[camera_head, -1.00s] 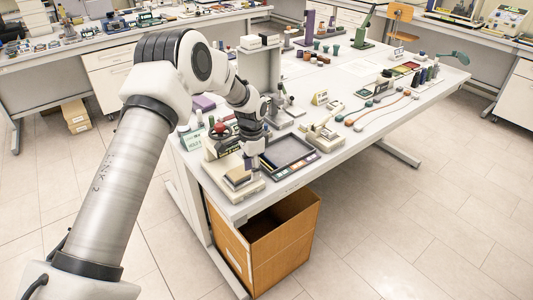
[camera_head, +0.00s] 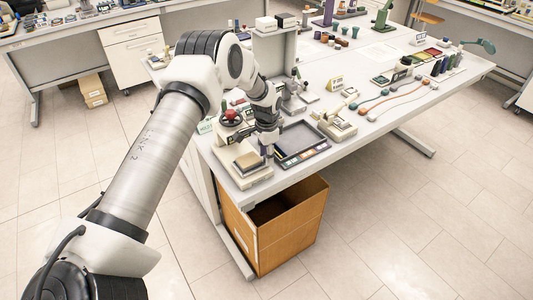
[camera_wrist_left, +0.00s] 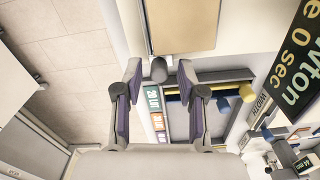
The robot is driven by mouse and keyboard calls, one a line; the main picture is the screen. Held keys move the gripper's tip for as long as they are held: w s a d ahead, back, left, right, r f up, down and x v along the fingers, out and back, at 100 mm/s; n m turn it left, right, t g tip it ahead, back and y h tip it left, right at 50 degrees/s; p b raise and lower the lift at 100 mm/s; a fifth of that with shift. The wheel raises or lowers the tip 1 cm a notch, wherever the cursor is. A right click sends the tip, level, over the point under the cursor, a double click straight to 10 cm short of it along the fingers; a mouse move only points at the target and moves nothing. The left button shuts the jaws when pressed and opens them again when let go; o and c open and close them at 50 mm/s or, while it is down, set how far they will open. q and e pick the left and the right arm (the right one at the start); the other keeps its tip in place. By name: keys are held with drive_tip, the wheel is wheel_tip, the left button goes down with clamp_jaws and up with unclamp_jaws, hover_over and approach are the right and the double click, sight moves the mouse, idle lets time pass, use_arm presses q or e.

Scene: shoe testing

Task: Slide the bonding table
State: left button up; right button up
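A pale bench device (camera_head: 232,170) stands at the near left corner of the table, with a tan block (camera_head: 247,160) on top. I take this device for the bonding table. In the left wrist view, a tan plate (camera_wrist_left: 182,25) on a pale surface lies at the top, with a short grey knob (camera_wrist_left: 159,69) at its lower edge. My left gripper (camera_head: 266,160) is beside the device on its right. In the left wrist view its purple-padded fingers (camera_wrist_left: 160,88) are apart. The knob shows in line with the gap; contact is not visible. My right gripper is out of view.
A dark tray (camera_head: 322,154) lies just right of the gripper. A red button (camera_head: 230,114) is behind the device. A dark display (camera_wrist_left: 297,62) is at the right in the left wrist view. An open brown box (camera_head: 290,235) stands under the table edge.

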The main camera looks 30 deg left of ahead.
use_arm(q)
drive_tip(key=shift+s+r, duration=0.1)
clamp_jaws()
drive_tip(key=shift+a, duration=0.2)
drive_tip(key=a+b, duration=0.1)
drive_tip(key=w+a+b, duration=0.1)
drive_tip(key=a+b, duration=0.1)
drive_tip(key=shift+w+a+f, duration=0.25)
drive_tip(key=shift+w+a, duration=0.05)
drive_tip(key=shift+w, duration=0.05)
drive_tip(key=shift+w+a+r, duration=0.1)
drive_tip(key=shift+a, duration=0.2)
drive_tip(key=shift+r, duration=0.1)
drive_tip(key=shift+o, duration=1.6)
unclamp_jaws()
drive_tip(key=shift+w, duration=0.1)
